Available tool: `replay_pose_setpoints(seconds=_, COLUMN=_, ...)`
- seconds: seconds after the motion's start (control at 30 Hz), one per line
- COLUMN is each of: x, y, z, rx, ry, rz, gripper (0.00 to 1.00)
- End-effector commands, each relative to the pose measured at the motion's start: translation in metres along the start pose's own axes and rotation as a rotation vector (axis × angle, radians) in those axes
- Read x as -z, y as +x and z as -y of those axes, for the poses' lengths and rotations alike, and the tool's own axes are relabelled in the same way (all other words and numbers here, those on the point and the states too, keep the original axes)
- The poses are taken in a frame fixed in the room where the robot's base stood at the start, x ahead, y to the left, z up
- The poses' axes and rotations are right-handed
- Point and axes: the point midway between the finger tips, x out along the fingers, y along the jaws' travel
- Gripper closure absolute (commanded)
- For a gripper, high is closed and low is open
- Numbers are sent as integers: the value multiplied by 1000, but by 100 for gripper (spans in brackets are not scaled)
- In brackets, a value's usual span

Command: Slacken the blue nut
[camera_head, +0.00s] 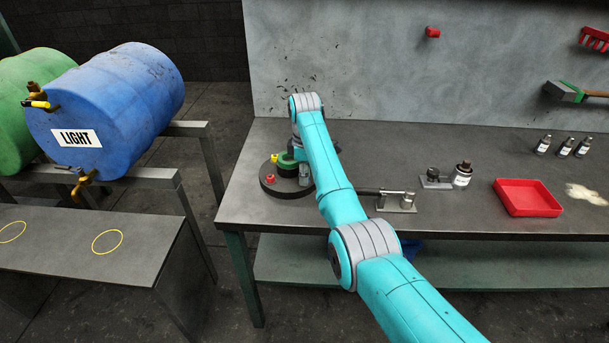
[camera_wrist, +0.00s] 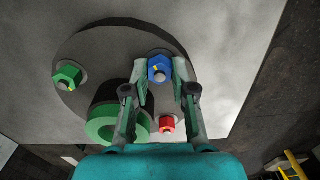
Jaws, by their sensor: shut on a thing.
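The blue nut (camera_wrist: 158,68) sits on a bolt with a yellow mark on its end, near the rim of a dark round plate (camera_wrist: 88,45). My gripper (camera_wrist: 159,80) is shut on the blue nut, with a finger on each side of it. A green nut (camera_wrist: 69,77) is at the plate's left and a red nut (camera_wrist: 166,124) is nearer the wrist. A green ring (camera_wrist: 100,128) on a dark cylinder stands between them. In the head view the round plate (camera_head: 268,186) lies on the bench's left end, and my arm hides the blue nut.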

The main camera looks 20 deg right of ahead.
Motion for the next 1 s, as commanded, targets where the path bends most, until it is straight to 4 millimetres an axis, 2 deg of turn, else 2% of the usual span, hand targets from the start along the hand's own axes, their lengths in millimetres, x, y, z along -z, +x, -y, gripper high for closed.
replay_pose_setpoints(seconds=0.63, x=-1, y=3, z=1, rx=5, ry=-54, rz=3, gripper=100)
replay_pose_setpoints(seconds=0.67, x=-1, y=3, z=1, rx=5, ry=-54, rz=3, gripper=73)
replay_pose_setpoints(seconds=0.7, x=-1, y=3, z=1, rx=5, ry=-53, rz=2, gripper=63)
replay_pose_setpoints(seconds=0.77, x=-1, y=2, z=1, rx=4, ry=-53, rz=2, gripper=50)
replay_pose_setpoints(seconds=1.0, x=0, y=1, z=0, rx=2, ry=-53, rz=1, gripper=50)
